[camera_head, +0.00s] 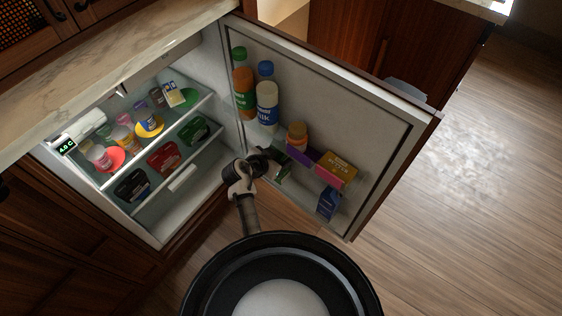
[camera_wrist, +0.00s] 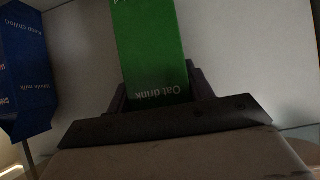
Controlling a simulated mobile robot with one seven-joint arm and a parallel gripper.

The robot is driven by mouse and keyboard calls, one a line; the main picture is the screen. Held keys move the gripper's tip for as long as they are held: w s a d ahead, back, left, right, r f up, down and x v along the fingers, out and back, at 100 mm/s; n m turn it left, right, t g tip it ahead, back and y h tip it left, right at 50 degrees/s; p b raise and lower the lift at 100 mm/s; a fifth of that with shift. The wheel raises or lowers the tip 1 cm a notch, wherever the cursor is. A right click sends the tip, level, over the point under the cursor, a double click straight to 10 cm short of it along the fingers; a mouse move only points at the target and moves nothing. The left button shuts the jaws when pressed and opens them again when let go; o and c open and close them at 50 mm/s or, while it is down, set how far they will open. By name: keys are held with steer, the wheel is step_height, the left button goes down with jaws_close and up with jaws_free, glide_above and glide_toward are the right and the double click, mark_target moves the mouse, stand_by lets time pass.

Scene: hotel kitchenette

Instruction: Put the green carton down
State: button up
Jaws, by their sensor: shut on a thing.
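The green carton (camera_wrist: 150,45), marked "Oat drink", is between the two dark fingers of my gripper (camera_wrist: 158,92) in the wrist view. My gripper is shut on it. The lettering appears upside down there. In the head view, my gripper (camera_head: 272,165) is at the inner side of the open fridge door, near the lower door shelf. Only a small part of the green carton (camera_head: 283,174) shows there, and the arm partly hides it. I cannot tell whether the carton's base touches the shelf.
A blue carton (camera_head: 328,203) stands on the lower door shelf; it also shows at left in the wrist view (camera_wrist: 24,75). Bottles (camera_head: 266,100) stand higher. The fridge shelves hold tubs and jars.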

steer(key=shift+w+d, duration=0.25)
steer(key=shift+w, duration=0.05)
step_height(320, 180, down, 4)
steer(key=b, duration=0.2)
steer(key=shift+r+b, duration=0.15)
steer(key=shift+b, duration=0.15)
steer(key=shift+r, duration=0.15)
steer(key=o, duration=1.3)
steer(key=shift+o, duration=0.2)
